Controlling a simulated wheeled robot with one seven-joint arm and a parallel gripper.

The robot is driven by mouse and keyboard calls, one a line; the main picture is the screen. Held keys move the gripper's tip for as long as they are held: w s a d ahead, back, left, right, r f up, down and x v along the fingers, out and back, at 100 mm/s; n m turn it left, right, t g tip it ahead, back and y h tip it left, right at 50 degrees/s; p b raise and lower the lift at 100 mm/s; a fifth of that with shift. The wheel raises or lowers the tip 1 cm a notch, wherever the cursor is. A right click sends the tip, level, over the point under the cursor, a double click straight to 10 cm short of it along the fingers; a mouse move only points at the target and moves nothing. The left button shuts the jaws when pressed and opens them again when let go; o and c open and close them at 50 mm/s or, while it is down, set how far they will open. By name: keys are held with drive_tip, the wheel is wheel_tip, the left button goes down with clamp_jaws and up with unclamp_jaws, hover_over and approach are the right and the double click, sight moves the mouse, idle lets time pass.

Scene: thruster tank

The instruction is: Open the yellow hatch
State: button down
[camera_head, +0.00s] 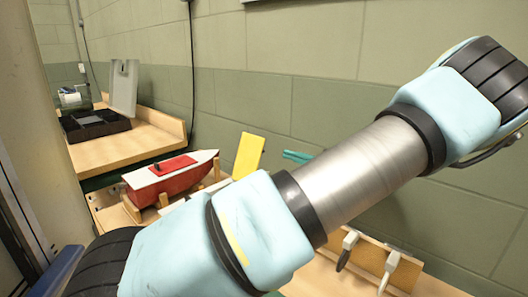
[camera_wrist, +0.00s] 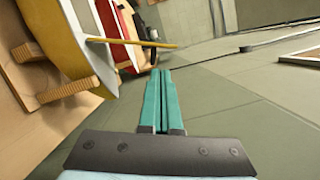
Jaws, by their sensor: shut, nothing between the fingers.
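The yellow hatch (camera_head: 249,155) stands up as a flat panel behind my arm in the head view. In the wrist view the hatch (camera_wrist: 142,43) shows nearly edge-on, sticking out from the pale deck of a yellow boat (camera_wrist: 52,38), so it is raised open. My arm hides most of that boat in the head view. My gripper's teal fingers (camera_head: 297,156) show just right of the hatch. In the wrist view the fingers (camera_wrist: 159,76) are together and empty, with their tips just below the hatch in the picture; I cannot tell whether they touch it.
A red boat (camera_head: 150,187) with a red hatch rests on a wooden stand at left. A dark tray (camera_head: 95,126) sits on the wooden bench behind. Tools hang on a wooden rack (camera_head: 370,262) at lower right. The green wall (camera_head: 300,105) is close behind.

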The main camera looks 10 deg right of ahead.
sight(254, 161)
drive_tip(key=shift+w+d+r+p+x, duration=0.1)
drive_tip(key=shift+p+x, duration=0.55)
drive_tip(key=shift+x, duration=0.95)
drive_tip(key=shift+w+d+r+p+x, duration=0.1)
drive_tip(key=shift+p+x, duration=0.5)
drive_tip(key=shift+x, duration=1)
drive_tip(key=shift+w+r+p+x, duration=0.1)
drive_tip(key=shift+p+x, duration=0.55)
drive_tip(key=shift+x, duration=0.95)
drive_tip(key=shift+s, duration=0.1)
drive_tip(key=s+a+n, duration=0.1)
drive_tip(key=s+a+r+n+b, duration=0.1)
drive_tip(key=s+a+n+b, duration=0.1)
drive_tip(key=n, duration=0.1)
drive_tip(key=shift+a+r+h, duration=0.2)
drive_tip(key=shift+r+h, duration=0.1)
drive_tip(key=shift+r, duration=0.05)
